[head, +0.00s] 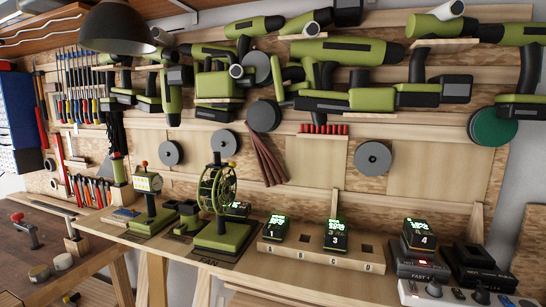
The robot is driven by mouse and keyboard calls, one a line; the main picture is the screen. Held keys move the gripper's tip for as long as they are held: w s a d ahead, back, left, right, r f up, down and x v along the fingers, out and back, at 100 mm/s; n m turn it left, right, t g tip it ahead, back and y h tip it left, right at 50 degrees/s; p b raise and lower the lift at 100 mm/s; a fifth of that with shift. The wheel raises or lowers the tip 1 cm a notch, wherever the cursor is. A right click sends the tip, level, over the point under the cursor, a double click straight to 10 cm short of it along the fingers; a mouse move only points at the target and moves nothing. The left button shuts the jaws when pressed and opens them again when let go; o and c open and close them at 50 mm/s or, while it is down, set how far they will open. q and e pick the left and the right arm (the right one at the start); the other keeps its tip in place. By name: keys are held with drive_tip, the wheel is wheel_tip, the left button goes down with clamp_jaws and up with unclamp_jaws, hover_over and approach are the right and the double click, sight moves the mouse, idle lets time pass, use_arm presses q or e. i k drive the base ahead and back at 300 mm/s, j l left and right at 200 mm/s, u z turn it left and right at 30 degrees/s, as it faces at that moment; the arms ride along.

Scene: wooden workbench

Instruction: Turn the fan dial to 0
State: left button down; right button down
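The fan (217,190) stands upright on a green base on the workbench (345,277), left of the middle. It has a round green cage, and the word FAN is on the bench edge below it. I cannot make out a dial on the fan itself. Neither of my grippers is in view.
A wooden block (290,252) holds battery packs with green displays. Black chargers (420,266) stand behind the control panel. A dark lamp (117,27) hangs at top left. Green power tools cover the wall.

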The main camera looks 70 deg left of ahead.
sight(217, 159)
drive_tip(key=u, duration=2.75)
